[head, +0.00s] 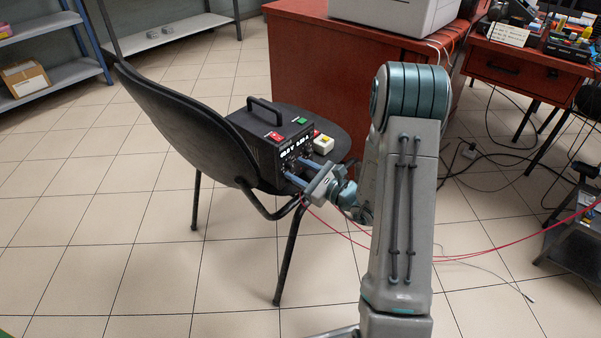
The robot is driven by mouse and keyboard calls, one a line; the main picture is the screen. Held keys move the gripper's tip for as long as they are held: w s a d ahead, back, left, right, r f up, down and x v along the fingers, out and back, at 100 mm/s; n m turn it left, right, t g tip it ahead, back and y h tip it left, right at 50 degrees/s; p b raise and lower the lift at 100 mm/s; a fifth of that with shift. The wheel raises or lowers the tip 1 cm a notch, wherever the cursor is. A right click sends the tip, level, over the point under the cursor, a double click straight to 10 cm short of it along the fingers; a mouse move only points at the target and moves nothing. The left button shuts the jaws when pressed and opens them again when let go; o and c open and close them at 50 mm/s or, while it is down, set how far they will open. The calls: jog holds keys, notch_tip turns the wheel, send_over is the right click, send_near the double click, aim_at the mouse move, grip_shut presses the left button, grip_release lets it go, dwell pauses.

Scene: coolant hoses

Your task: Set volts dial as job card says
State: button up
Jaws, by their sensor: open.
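A black power supply box (268,138) with a carry handle sits on the seat of a black chair. Its front panel has lit digits, too small to read surely. A dial there is partly hidden by my gripper and I cannot tell which one is the volts dial or where it points. My gripper (297,170) is at the lower part of this panel, its two blue-grey fingers apart and pointing at it. I cannot tell whether they touch a dial. A pale card with writing (510,34) stands on the right-hand bench; its text is too small to read.
Red leads run from near my gripper across to the right. A red-brown cabinet (320,60) stands behind the chair. Tiled floor is clear at the left.

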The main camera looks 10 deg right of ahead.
grip_shut()
jog(key=shift+m+p, duration=0.4)
jog(key=shift+p, duration=0.05)
jog(key=m+p, duration=0.3)
jog(key=shift+w+r+m, duration=0.1)
jog(key=shift+r+m, duration=0.05)
jog(key=shift+m, duration=0.15)
jog(key=shift+f+m+p, duration=0.2)
jog(key=shift+m+p, duration=1.1)
jog(key=shift+p, duration=0.25)
grip_release()
